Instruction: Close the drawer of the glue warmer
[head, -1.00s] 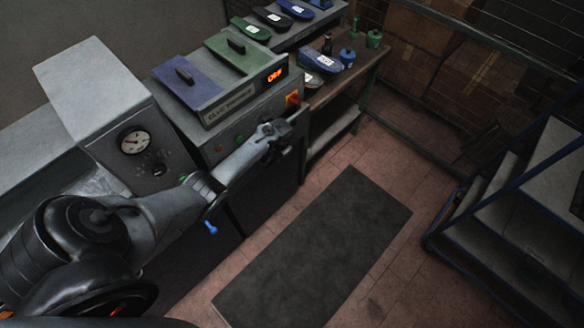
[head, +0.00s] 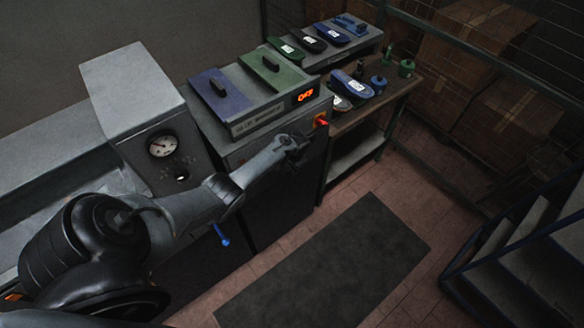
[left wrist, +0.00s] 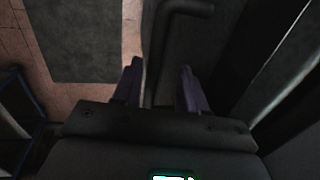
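The glue warmer (head: 232,150) is a grey cabinet with a purple lid and a green lid on top and a lit orange display. Its dark lower front (head: 285,200) shows below my left arm; I cannot tell how far its drawer stands out. My left gripper (head: 299,147) is at the right end of this front, below the red switch, and partly blends into the dark. In the left wrist view its two fingers (left wrist: 160,88) are apart with nothing seen held between them. A dark panel with a bar handle (left wrist: 188,8) lies beyond them. My right gripper is out of view.
A grey press with a dial gauge (head: 162,146) stands left of the warmer. A bench (head: 395,100) with shoe parts and small bottles stands to its right. A dark mat (head: 325,265) lies on the open floor. A blue-framed rack (head: 520,250) stands at right.

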